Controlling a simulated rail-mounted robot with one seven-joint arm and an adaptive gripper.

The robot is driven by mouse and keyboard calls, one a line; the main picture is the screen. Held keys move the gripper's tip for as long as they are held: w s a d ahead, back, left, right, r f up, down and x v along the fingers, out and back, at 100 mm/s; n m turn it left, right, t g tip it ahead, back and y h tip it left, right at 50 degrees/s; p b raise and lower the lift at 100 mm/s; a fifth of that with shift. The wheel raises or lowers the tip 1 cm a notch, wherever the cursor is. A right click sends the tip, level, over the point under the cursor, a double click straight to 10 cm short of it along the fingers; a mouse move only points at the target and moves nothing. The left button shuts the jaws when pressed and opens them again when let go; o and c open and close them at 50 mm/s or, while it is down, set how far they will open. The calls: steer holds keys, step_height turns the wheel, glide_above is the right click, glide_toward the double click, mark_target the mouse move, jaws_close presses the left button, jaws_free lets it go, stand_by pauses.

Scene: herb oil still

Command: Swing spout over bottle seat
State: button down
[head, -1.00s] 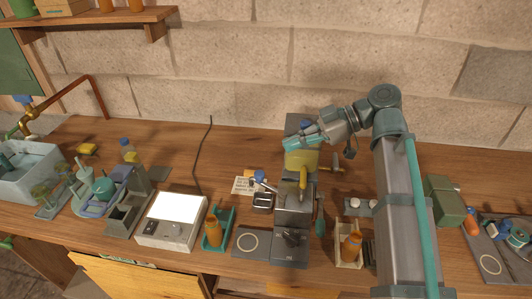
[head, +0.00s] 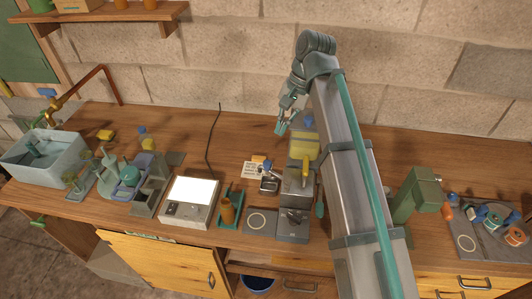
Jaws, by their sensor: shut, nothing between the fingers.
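The oil still is a grey metal block (head: 296,192) with a yellow tank (head: 304,146) behind it and a yellow upright part (head: 306,172) on top, all in the head view. A thin arm with a blue tip (head: 267,164) reaches left from the block above a small metal dish; it looks like the spout, but I cannot be sure. A dark plate with a pale ring (head: 257,222), probably the bottle seat, lies empty at the block's front left. My gripper (head: 281,128) is shut and empty, above the bench left of the tank, apart from the blue-tipped arm.
An amber bottle (head: 228,210) stands in a teal holder, beside a white-topped box (head: 190,199). A green device (head: 416,194) stands further right. Bare wood lies left of the tank.

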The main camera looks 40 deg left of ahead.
steer(key=m, duration=0.4)
steer(key=m+h, duration=0.1)
steer(key=m, duration=0.3)
glide_toward(273, 174)
steer(key=shift+t, duration=0.3)
steer(key=shift+w+a+f, duration=0.1)
steer(key=shift+a+f, duration=0.2)
steer(key=shift+f, duration=0.55)
steer(key=shift+w+a+f, duration=0.15)
steer(key=shift+a+f, duration=0.15)
steer(key=shift+f, duration=0.6)
steer(key=shift+w+a+f, duration=0.1)
steer(key=shift+a+f, duration=0.25)
steer(key=shift+f, duration=0.5)
